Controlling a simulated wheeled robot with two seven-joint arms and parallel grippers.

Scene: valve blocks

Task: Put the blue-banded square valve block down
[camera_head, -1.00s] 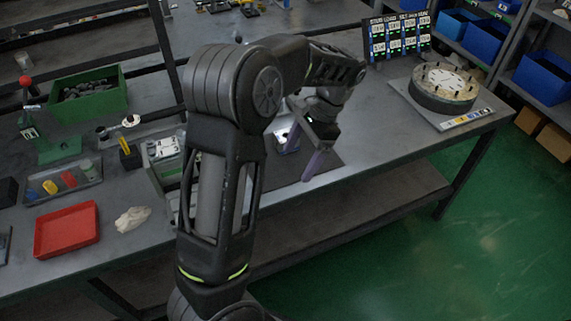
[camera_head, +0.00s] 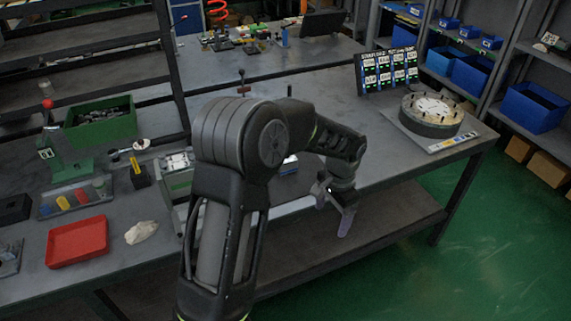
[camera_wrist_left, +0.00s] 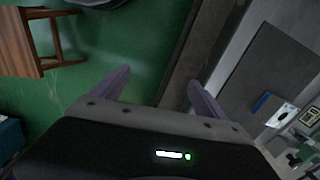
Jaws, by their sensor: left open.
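The blue-banded valve block rests on the dark mat on the workbench. In the head view only a bit of its white and blue (camera_head: 289,164) shows past my arm; in the left wrist view its blue side and pale top (camera_wrist_left: 281,115) show at the right. My left gripper (camera_head: 334,210) is open and empty, at the bench's front edge, to the right of the block and apart from it. In the left wrist view its two purple fingers (camera_wrist_left: 158,80) have only floor and bench edge between them. My right gripper is not in view.
A red tray (camera_head: 77,242), a green bin (camera_head: 101,122) and a white cloth (camera_head: 141,232) are on the left of the bench. A round fixture (camera_head: 432,114) and a label board (camera_head: 387,70) stand at the right. Bare bench lies between the mat and the fixture.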

